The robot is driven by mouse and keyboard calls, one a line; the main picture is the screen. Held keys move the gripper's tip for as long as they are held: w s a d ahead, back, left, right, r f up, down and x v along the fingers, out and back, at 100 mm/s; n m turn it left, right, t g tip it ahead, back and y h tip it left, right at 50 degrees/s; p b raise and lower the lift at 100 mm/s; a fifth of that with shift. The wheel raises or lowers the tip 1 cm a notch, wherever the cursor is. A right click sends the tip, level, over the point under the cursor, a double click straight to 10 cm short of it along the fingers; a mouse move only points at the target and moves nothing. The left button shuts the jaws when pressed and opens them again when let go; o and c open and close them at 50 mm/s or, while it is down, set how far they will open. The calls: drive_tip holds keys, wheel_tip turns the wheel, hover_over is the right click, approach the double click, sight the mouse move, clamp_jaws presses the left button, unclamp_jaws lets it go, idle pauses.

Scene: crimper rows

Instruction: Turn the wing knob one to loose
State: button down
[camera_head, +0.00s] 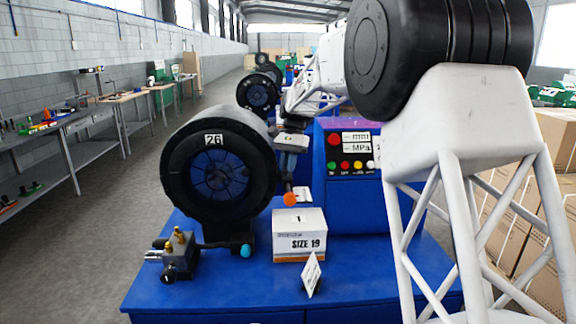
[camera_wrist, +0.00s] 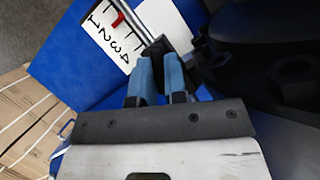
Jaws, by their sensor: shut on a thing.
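My gripper (camera_head: 289,172) reaches down beside the right side of the big black crimper head (camera_head: 172,175) marked 26. In the wrist view its two blue fingers (camera_wrist: 160,68) are shut on a small dark piece, which looks like the wing knob (camera_wrist: 156,48); the fingers hide most of it. A white scale card (camera_wrist: 105,38) with numbers 1 to 4 and a red pointer (camera_wrist: 118,19) lies just beyond the fingertips. In the head view the knob is hidden behind the fingers, and I cannot read its setting.
An orange ball (camera_head: 290,199) sits just below the fingers. A SIZE 19 box (camera_head: 299,237) and a folded white card (camera_head: 312,272) stand on the blue base (camera_head: 210,292). A brass-fitted valve block (camera_head: 179,258) is at left. The button panel (camera_head: 352,152) is behind, to the right.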

drive_tip(key=shift+n+h, duration=0.4)
drive_tip(key=shift+n, duration=0.8)
drive_tip(key=c, duration=1.2)
unclamp_jaws()
drive_tip(key=shift+o, duration=0.2)
drive_tip(key=v, duration=0.7)
drive_tip(key=shift+w+r, duration=0.25)
drive_tip(key=shift+r, duration=0.1)
